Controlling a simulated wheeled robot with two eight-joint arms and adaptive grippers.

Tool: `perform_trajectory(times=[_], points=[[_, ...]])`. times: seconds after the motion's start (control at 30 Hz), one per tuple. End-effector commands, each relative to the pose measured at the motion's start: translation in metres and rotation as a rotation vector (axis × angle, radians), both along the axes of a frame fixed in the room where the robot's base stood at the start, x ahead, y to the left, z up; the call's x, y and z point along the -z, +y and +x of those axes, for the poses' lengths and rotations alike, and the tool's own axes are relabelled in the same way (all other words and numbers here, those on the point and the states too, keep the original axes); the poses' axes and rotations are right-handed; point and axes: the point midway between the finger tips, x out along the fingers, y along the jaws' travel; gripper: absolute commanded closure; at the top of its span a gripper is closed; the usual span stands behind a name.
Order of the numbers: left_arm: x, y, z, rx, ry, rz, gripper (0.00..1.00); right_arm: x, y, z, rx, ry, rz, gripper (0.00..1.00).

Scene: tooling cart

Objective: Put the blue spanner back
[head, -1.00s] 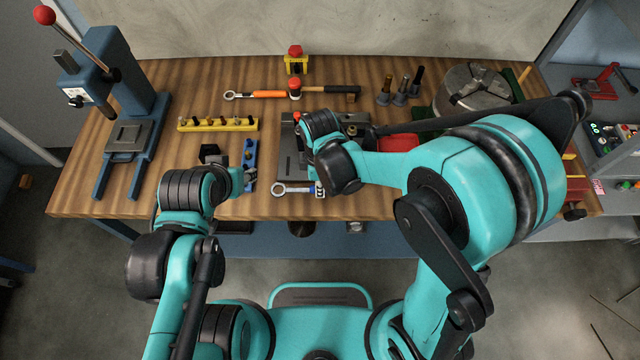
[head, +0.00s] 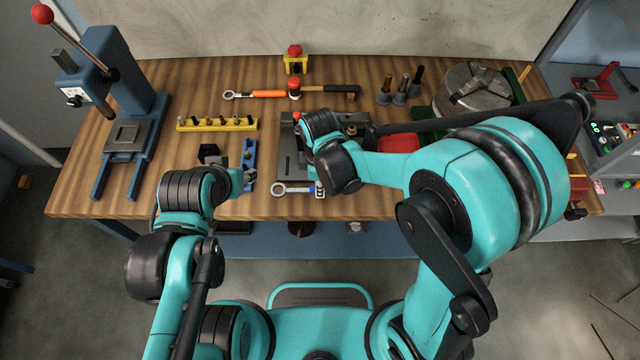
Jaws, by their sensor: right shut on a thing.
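The blue spanner (head: 297,188) is near the front edge of the wooden bench, its steel ring end pointing left and its blue handle running right. My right gripper (head: 320,190) is shut on its right end; the gripper's wrist and forearm hide part of the area behind. I cannot tell whether the spanner touches the bench top. My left gripper (head: 246,180) is to the left, beside a blue rack (head: 250,158). Its fingers are small and partly hidden, so their opening is unclear.
A yellow rack (head: 218,124) with several pegs stands behind. An orange-handled spanner (head: 268,94) lies at the back, near a red-and-yellow button box (head: 296,60). A blue press (head: 130,100) stands left, a round chuck (head: 473,88) right. The left-front bench is bare.

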Motion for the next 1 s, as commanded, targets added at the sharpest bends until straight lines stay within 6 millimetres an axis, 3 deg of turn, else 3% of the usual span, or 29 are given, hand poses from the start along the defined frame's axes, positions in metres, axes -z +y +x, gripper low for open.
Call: perform_trajectory(times=[1.0], points=[[0.013,0.0,0.0,0.0,0.0,0.0,0.6,0.014,0.0,0.0,0.0,0.0,0.0,1.0]])
